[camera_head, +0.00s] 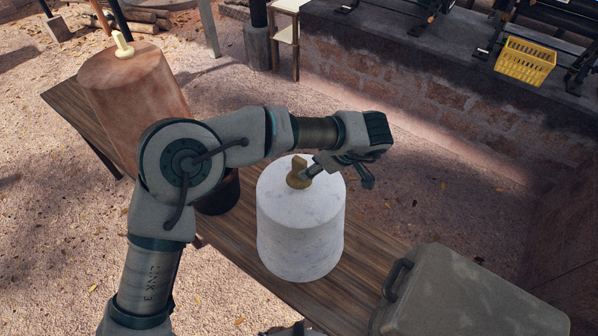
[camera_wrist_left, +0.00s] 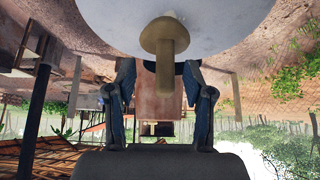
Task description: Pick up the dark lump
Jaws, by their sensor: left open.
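The dark lump (camera_head: 298,173) is an olive-brown, knob-shaped piece standing on top of a white marbled cylinder (camera_head: 300,235). In the left wrist view the lump (camera_wrist_left: 167,45) appears mushroom-like, with a wide cap and a narrower stem, against the pale cylinder top (camera_wrist_left: 215,28). My left gripper (camera_head: 336,173) is open just right of the lump, one finger close to it. In the left wrist view my gripper (camera_wrist_left: 158,72) has its fingers spread, with the lump showing between them. I cannot tell whether a finger touches it. My right gripper is not in view.
A brown cylinder (camera_head: 135,95) with a cream knob (camera_head: 122,45) stands on the wooden bench (camera_head: 335,292) at the back left. A dark pot (camera_head: 220,192) is partly behind my left arm. A grey-green case (camera_head: 465,295) is at the right. A yellow basket (camera_head: 525,62) sits on the far ledge.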

